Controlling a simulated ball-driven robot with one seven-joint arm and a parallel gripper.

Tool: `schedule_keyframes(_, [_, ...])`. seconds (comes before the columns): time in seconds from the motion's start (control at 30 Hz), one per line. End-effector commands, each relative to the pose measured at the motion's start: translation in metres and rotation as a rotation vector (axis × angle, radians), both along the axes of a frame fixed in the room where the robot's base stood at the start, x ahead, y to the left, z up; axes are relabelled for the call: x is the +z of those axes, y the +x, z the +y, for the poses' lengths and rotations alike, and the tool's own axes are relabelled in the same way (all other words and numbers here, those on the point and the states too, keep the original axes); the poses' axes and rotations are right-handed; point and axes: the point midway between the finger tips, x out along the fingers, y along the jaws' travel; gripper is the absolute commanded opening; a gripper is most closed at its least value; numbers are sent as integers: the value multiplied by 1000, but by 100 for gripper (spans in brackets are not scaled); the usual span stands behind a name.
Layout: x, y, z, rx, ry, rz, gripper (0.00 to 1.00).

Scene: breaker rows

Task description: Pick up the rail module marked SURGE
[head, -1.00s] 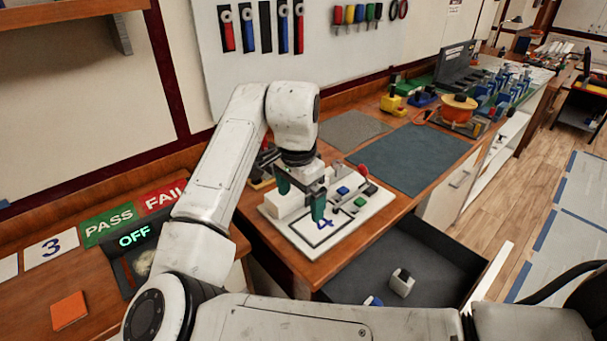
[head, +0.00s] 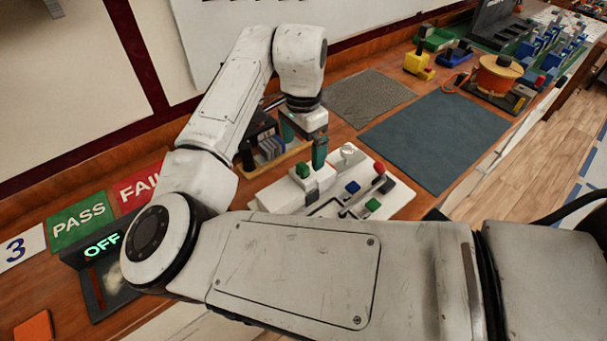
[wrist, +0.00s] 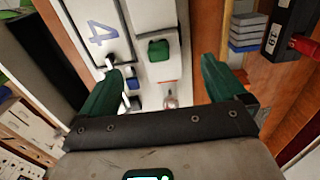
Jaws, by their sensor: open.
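I cannot read the mark SURGE on anything in view, so I cannot tell which piece it is. My gripper (head: 304,146) is open and empty, with two green fingers pointing down over the back of a white board (head: 403,196). A white block with a green button (head: 303,170) stands on the board, close to the fingers. In the wrist view the open gripper (wrist: 162,70) has the white board (wrist: 92,12) beneath it, with a blue "4". A green button (wrist: 159,50) shows between and beyond the fingertips, apart from them.
The board also carries a red knob (head: 379,168) and a blue button (head: 352,187). A holder of grey-blue pieces (head: 268,150) stands behind my gripper. A blue-grey mat (head: 440,140) lies clear to the right. PASS (head: 82,220) and an OFF display (head: 103,246) are left.

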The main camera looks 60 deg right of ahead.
Motion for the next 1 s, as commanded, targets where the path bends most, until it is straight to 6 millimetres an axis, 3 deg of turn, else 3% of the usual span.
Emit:
schedule_keyframes(0.33, [-30, -1, 1, 1, 2, 2, 98])
schedule_keyframes(0.6, [-67, -1, 2, 2, 1, 2, 98])
schedule_keyframes(0.9, [-74, -1, 1, 1, 0, 0, 98])
schedule_keyframes(1.0, [-74, -1, 1, 1, 0, 0, 90])
